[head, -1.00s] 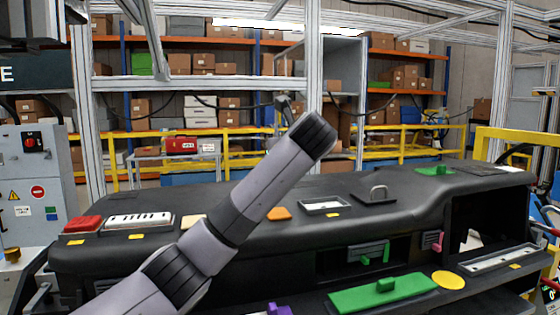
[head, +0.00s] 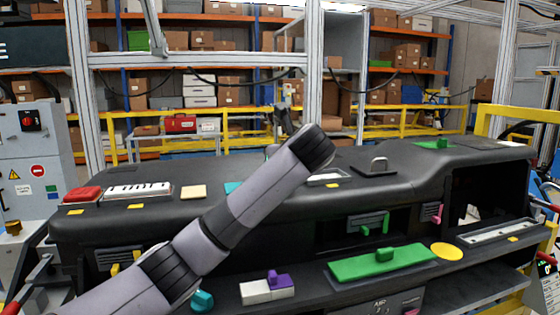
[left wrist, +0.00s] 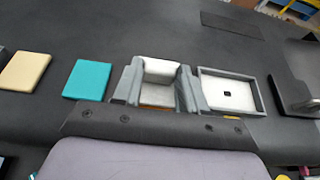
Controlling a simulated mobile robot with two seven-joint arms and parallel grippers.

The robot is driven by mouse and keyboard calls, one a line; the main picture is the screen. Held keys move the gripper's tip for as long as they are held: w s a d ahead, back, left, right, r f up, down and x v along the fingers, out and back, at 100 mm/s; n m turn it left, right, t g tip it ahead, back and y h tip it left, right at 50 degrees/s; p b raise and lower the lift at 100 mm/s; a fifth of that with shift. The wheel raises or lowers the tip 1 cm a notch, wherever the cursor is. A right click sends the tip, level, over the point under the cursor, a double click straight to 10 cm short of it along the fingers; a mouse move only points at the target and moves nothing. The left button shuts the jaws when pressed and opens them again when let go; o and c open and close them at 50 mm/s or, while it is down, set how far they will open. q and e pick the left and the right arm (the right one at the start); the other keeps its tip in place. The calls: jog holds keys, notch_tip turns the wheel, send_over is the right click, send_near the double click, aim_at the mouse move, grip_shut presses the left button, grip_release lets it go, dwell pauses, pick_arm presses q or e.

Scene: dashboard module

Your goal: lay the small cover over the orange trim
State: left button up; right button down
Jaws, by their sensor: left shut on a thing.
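My left gripper (left wrist: 160,92) is shut on a pale grey-white piece (left wrist: 160,72), seen between its two grey fingers in the left wrist view. This piece appears to be the small cover; its lower part is hidden. The gripper is low over the dashboard top, between a teal tile and a grey-framed white tray. In the head view my left forearm hides the fingers and the trim. I cannot tell whether the piece touches the trim. My right gripper is not in view.
The teal tile (left wrist: 88,79) and a cream tile (left wrist: 25,72) lie left of the gripper. The framed tray (left wrist: 264,100) is close on its right, then a black handled part (head: 375,168). A green panel (head: 381,264) lies on the lower shelf.

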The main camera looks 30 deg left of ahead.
pick_arm(q)
jog(key=shift+f, duration=0.75)
dwell(1.0)
jog(key=o, duration=1.1)
jog(key=shift+d, duration=0.1)
jog(key=v, duration=0.7)
jog(key=shift+s+b, duration=0.1)
jog(key=shift+b, duration=0.25)
